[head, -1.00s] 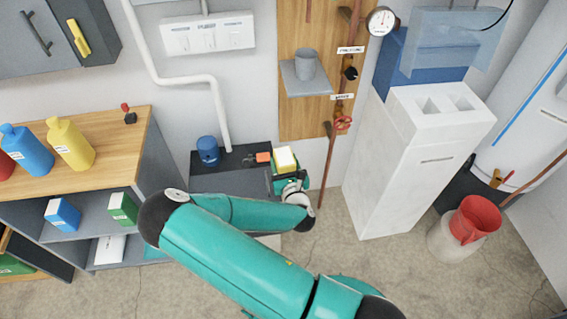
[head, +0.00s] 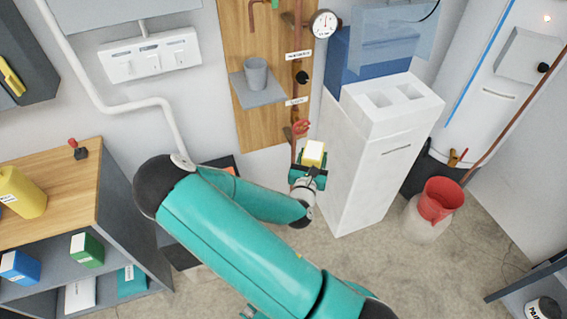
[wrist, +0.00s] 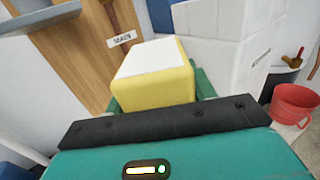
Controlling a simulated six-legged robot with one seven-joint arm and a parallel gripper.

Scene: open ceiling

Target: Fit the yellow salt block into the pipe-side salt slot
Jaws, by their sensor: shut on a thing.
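The yellow salt block (head: 313,153) has a white top face and is held in my gripper (head: 308,174). In the wrist view the block (wrist: 153,75) sits upright between the green fingers, and my gripper (wrist: 155,100) is shut on it. The white cabinet (head: 375,150) has two rectangular slots in its top, a left slot (head: 379,100) and a right slot (head: 410,91). The block is to the left of the cabinet and lower than its top, apart from the slots. The copper pipe (head: 298,75) runs down the wooden board left of the cabinet.
A raised translucent blue lid (head: 393,35) stands behind the slots. A grey shelf with a cup (head: 256,73) juts from the board. A red valve handle (head: 301,127) is close behind the block. A red jug (head: 440,199) stands right of the cabinet.

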